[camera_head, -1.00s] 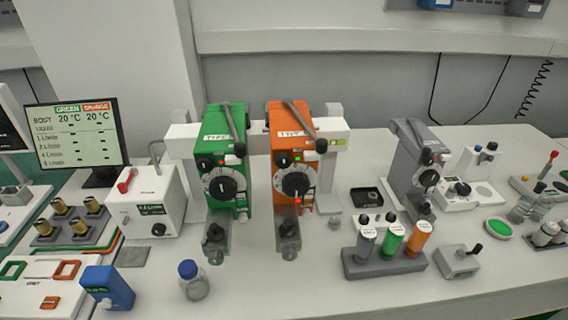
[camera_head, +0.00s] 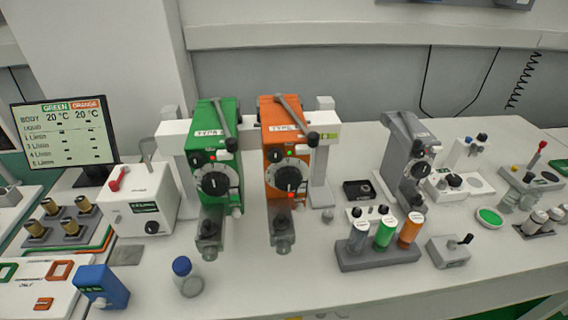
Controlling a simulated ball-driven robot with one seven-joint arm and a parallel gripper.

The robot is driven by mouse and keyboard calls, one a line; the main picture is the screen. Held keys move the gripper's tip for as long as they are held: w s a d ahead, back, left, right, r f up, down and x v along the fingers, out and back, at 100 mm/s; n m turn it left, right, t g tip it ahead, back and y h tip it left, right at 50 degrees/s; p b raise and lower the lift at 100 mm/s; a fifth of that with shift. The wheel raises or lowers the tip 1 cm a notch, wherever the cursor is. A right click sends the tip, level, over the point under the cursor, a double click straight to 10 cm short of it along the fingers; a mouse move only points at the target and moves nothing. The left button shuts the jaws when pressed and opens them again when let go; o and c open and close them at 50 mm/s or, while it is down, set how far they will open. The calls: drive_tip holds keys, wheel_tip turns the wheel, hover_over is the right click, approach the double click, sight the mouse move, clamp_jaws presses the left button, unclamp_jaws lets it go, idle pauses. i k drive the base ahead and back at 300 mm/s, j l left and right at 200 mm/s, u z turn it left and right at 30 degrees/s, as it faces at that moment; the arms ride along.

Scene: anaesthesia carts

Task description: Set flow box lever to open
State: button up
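No label in view clearly reads "flow box", so I cannot tell for sure which box is meant. A white box (camera_head: 139,205) with a red-tipped lever (camera_head: 118,179), a black knob and a small dark green label stands at the left, right of the monitor. The red lever leans up and to the right; its open or closed marking is too small to read. A small grey box (camera_head: 447,251) with a black-tipped lever (camera_head: 465,240) sits at the right front, its lever pointing right. My gripper is not in view.
Green (camera_head: 213,165) and orange (camera_head: 285,155) vaporizers hang on a white rack mid-bench, a grey one (camera_head: 405,155) to the right. A rack of bottles (camera_head: 378,258), a blue-capped bottle (camera_head: 187,280) and a blue box (camera_head: 103,288) stand in front. Bench front centre is clear.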

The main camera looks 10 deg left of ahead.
sight(114, 186)
drive_tip(key=u, duration=1.25)
drive_tip(key=j, duration=0.1)
drive_tip(key=i+z, duration=0.05)
